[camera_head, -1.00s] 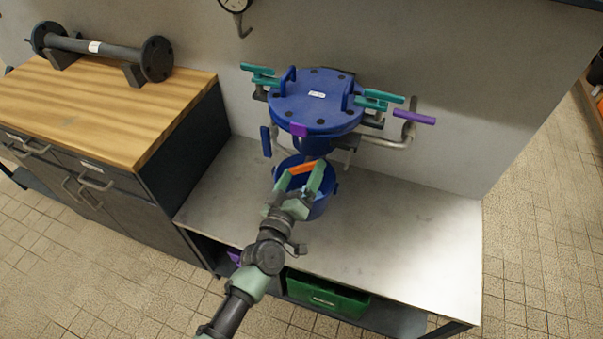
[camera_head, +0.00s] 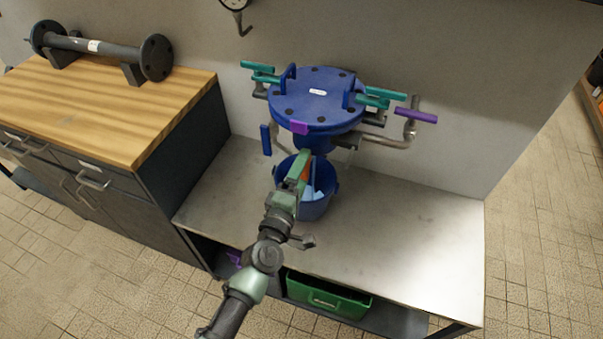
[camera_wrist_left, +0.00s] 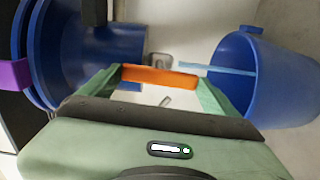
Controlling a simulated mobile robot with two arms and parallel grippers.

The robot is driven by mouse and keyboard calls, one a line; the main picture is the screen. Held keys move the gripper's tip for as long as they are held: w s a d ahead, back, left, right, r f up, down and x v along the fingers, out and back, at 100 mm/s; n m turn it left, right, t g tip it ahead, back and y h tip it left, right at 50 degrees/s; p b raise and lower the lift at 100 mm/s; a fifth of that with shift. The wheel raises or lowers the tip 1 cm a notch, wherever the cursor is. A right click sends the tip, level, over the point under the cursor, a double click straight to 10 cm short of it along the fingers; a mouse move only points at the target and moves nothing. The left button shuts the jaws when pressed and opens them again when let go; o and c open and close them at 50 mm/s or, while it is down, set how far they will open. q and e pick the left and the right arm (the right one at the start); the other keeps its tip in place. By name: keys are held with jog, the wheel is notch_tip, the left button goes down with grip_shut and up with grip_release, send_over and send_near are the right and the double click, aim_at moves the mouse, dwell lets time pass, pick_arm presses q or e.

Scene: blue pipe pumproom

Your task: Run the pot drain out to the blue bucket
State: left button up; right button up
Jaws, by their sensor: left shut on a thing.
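The blue pot (camera_head: 315,104) with its bolted lid stands at the back of the metal bench. Its orange drain handle (camera_wrist_left: 160,76) is between the fingers of my left gripper (camera_head: 304,165), which is shut on it. The gripper also shows in the left wrist view (camera_wrist_left: 160,84). The blue bucket (camera_head: 318,207) stands upright on the bench below the pot, partly hidden by my gripper. In the left wrist view a thin light-blue stream (camera_wrist_left: 218,69) runs from near the grey outlet (camera_wrist_left: 159,60) into the bucket (camera_wrist_left: 262,85). My right gripper is not in view.
Teal clamps (camera_head: 376,97) and a purple-handled pipe (camera_head: 415,116) stick out from the pot. A wooden-topped cabinet (camera_head: 100,105) stands at the left. A green crate (camera_head: 328,297) sits on the lower shelf. The bench's right part (camera_head: 420,225) is clear.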

pick_arm(q)
jog(key=shift+n, duration=0.5)
jog(key=o, duration=1.1)
jog(key=v, duration=0.8)
jog(key=shift+b, duration=0.4)
